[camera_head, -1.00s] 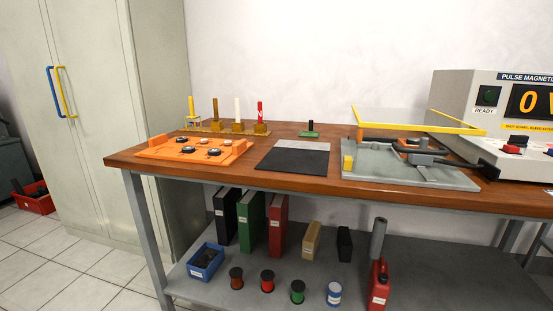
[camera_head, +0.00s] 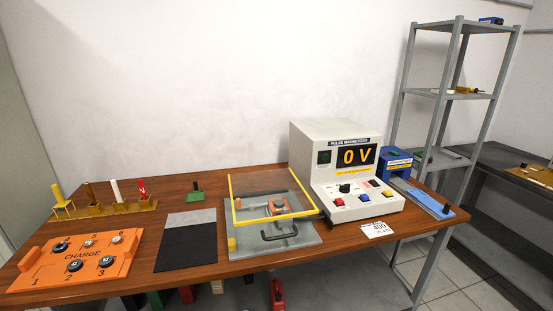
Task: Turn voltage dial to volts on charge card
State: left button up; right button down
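The pulse magnetizer (camera_head: 335,160) is a pale box at the right of the table, its display (camera_head: 357,156) reading 0 V. The voltage dial appears to be the black knob (camera_head: 345,188) on its sloped front panel, among coloured buttons; its pointer is too small to read. The charge card (camera_head: 377,230) is a white card on the table in front of the magnetizer. Its large print appears to read 400; the smaller print is unreadable. Neither of my grippers is in view.
A yellow-framed clear guard (camera_head: 273,196) over a grey fixture (camera_head: 270,242) stands left of the magnetizer. A blue device (camera_head: 395,163) and grey shelving (camera_head: 408,90) are at right.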

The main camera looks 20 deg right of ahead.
aim_at(344, 188)
jog(key=z, duration=1.25)
